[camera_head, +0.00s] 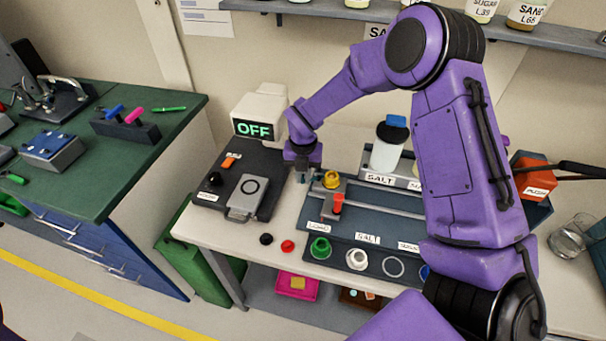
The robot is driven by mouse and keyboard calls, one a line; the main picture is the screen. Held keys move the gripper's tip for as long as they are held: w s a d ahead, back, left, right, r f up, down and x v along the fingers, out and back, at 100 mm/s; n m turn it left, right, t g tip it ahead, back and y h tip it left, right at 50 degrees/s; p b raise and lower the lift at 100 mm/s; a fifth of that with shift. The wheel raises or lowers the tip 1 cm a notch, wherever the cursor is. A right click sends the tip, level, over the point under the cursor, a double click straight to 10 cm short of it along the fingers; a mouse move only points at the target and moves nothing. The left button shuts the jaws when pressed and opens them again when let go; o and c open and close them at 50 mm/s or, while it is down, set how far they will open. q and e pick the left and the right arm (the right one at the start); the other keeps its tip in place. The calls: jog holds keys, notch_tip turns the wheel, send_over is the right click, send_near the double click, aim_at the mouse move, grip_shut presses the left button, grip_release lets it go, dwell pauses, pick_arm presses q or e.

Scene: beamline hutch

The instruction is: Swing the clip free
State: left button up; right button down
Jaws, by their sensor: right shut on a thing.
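My right gripper (303,176) points down over the white table, at the left end of the grey rail fixture. It is shut on a small part there, which looks to be the clip; the jaws and my wrist hide most of it. Just right of the jaws, a yellow round piece (331,180) sits on the fixture. A red-topped grey piece (338,204) stands just in front of it. My left gripper is not in view.
A white device reading OFF (254,129) stands left of the gripper, behind a dark panel (212,183). A labelled tray (342,247) with green and white round pieces lies in front. A lidded white jar (387,147) stands behind. A green bench (150,165) is at left.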

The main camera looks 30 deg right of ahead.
dwell(0.6)
jog(key=c, duration=1.1)
grip_release()
jog(key=shift+c, duration=0.2)
jog(key=shift+r, duration=0.4)
notch_tip(320, 180, up, 10)
jog(key=b, duration=0.3)
jog(key=shift+d+f, duration=0.1)
jog(key=shift+f, duration=0.1)
